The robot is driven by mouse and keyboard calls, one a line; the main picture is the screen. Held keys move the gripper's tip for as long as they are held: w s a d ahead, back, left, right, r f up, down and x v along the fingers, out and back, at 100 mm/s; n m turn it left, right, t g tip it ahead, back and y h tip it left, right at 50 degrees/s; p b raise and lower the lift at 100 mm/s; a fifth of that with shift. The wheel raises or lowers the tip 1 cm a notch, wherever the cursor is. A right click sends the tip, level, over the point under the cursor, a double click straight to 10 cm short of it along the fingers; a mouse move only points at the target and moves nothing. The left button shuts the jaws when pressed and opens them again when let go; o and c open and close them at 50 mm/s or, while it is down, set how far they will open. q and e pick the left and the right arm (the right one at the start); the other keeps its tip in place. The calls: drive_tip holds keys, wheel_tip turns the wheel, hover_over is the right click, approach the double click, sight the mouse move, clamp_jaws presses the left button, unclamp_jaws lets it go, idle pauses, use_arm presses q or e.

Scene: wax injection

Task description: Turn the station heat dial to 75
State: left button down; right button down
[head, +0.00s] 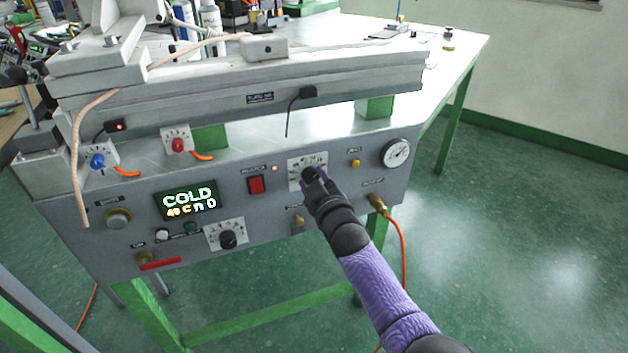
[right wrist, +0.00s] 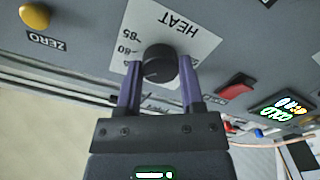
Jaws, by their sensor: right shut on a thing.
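The heat dial (right wrist: 160,66) is a round black knob on a white scale plate (right wrist: 150,30) marked HEAT, with 80 and 85 readable in the right wrist view. In the head view the plate (head: 320,159) is on the grey front panel, and the knob is mostly hidden by my gripper. My right gripper (right wrist: 160,80) is shut on the knob, one purple finger on each side of it. It also shows in the head view (head: 312,180). The knob's pointer setting cannot be read. My left gripper is not in view.
A red switch (head: 257,185) sits left of the heat plate, and a yellow button (head: 355,163) and round gauge (head: 396,152) sit right. Another black dial (head: 228,239) is lower left. An orange hose (head: 402,240) hangs below the panel.

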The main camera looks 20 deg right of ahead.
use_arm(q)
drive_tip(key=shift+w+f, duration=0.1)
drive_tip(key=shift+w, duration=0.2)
use_arm(e)
drive_tip(key=shift+f, duration=0.15)
drive_tip(key=shift+c, duration=1.1)
unclamp_jaws()
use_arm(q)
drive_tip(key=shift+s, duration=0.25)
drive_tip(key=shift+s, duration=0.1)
use_arm(e)
drive_tip(key=shift+s+r+p, duration=0.25)
drive_tip(key=shift+s+p, duration=0.1)
drive_tip(key=shift+p, duration=0.05)
use_arm(q)
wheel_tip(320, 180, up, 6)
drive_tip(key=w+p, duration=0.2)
drive_tip(key=p, duration=0.3)
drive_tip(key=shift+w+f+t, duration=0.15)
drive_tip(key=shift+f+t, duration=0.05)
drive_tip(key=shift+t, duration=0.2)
use_arm(e)
drive_tip(key=s, duration=0.9)
drive_tip(key=shift+s+d+f, duration=0.15)
drive_tip(key=shift+d+f, duration=0.05)
drive_tip(key=shift+d, duration=0.05)
